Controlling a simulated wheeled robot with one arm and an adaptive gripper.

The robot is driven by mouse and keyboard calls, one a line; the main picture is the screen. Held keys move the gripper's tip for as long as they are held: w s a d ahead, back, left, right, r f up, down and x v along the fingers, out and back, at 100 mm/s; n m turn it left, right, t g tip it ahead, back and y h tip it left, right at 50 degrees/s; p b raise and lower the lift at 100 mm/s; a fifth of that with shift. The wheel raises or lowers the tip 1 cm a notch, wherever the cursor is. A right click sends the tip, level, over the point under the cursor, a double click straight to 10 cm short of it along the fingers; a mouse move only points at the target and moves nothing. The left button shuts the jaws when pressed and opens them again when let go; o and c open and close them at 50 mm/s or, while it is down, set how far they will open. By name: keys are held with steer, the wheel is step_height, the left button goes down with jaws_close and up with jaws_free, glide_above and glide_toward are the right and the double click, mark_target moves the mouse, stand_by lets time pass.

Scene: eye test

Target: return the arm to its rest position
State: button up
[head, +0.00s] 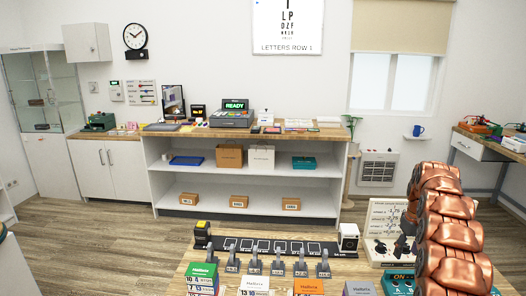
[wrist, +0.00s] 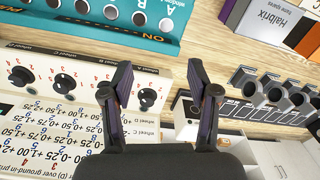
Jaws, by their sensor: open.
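My copper-coloured arm (head: 445,230) rises at the right of the head view, in front of the near table's right end. My gripper (wrist: 160,72) shows in the wrist view with its two dark fingers spread apart and nothing between them. It is over the wooden table, beside a white panel (wrist: 40,115) with black dials and a teal box (wrist: 100,18) marked ON. In the head view the gripper is not clearly seen, being largely hidden by the arm.
The near table (head: 190,268) bears several Halbrix boxes (head: 308,287), a row of grey stands (head: 277,268), a black strip (head: 270,246) and a white device (head: 348,237). The dial panel (head: 385,215) stands close left of my arm. A shelf counter (head: 335,185) stands behind, across open floor.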

steer(key=s+a+r+m+b, duration=0.1)
steer(key=s+a+r, duration=0.4)
steer(key=s+a, duration=0.4)
steer(key=s+a+r, duration=0.6)
steer(key=s+a, duration=0.2)
steer(key=a, duration=0.2)
steer(key=s+a+f, duration=0.1)
steer(key=s+a, duration=0.2)
steer(key=s, duration=0.7)
steer(key=s+a+f+m+g, duration=0.1)
steer(key=s+a+f, duration=0.1)
steer(key=s, duration=0.8)
steer(key=s+a+f+b, duration=0.1)
steer(key=s+a, duration=0.3)
steer(key=s, duration=0.6)
steer(key=shift+s+f+g, duration=0.4)
steer(key=shift+f, duration=0.35)
steer(key=shift+m, duration=0.3)
